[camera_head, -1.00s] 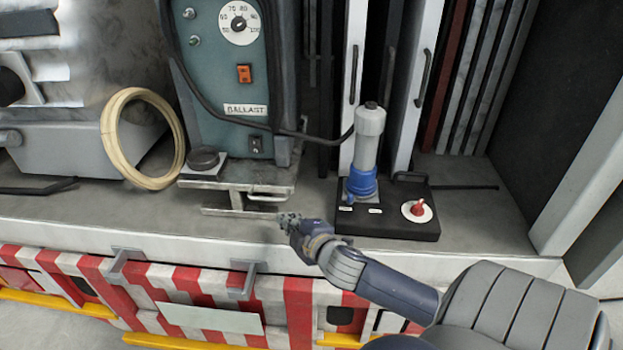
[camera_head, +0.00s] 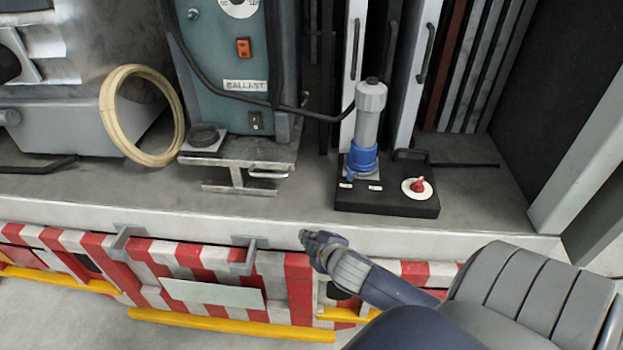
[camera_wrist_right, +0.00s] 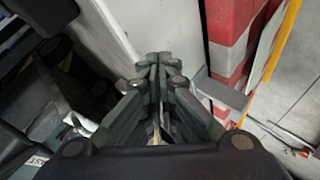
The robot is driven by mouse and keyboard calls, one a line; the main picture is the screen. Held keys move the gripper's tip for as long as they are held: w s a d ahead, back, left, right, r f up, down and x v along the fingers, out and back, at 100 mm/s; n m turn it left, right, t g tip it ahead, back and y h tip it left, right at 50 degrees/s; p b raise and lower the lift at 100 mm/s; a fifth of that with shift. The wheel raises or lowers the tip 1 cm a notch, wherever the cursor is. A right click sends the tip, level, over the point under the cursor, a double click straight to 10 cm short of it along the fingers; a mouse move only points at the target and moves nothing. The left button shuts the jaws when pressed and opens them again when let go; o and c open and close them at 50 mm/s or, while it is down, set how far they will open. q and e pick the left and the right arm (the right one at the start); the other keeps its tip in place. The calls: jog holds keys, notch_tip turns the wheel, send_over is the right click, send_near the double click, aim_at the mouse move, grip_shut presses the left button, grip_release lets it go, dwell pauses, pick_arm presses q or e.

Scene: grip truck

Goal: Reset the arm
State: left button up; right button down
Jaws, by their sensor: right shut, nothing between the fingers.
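My right gripper (camera_head: 306,240) is in front of the truck bed's front edge in the head view, below and left of the black switch box, with nothing held. In the right wrist view its fingers (camera_wrist_right: 158,62) are closed together and empty. My right arm reaches in from the lower right. My left gripper is in neither view.
The truck bed (camera_head: 90,205) carries a black box (camera_head: 390,208) with a red switch (camera_head: 417,185) and a grey-blue plug (camera_head: 366,130). A teal ballast unit (camera_head: 225,60) and a cream hose ring (camera_head: 112,95) stand left. Grey brackets (camera_head: 243,262) jut from the red-white striped front.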

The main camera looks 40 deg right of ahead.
dwell(0.4)
jog(key=s+a+m+g+y, duration=0.2)
jog(key=s+a+m+g, duration=0.15)
jog(key=s+a, duration=0.55)
jog(key=s+a+m+g+y, duration=0.1)
jog(key=s+a+m+g, duration=0.25)
jog(key=s+a, duration=0.55)
jog(key=s+d+f+n+g, duration=0.1)
jog(key=s+f, duration=0.1)
jog(key=f, duration=1.1)
jog(key=s+d+f, duration=0.1)
jog(key=d+f, duration=0.1)
jog(key=f, duration=1.1)
jog(key=s+d+f+g, duration=0.1)
jog(key=s+d+f, duration=0.1)
jog(key=s+f, duration=1.4)
jog(key=shift+s+d+f+g, duration=0.15)
jog(key=shift+s+d+g, duration=0.2)
jog(key=shift+s, duration=0.4)
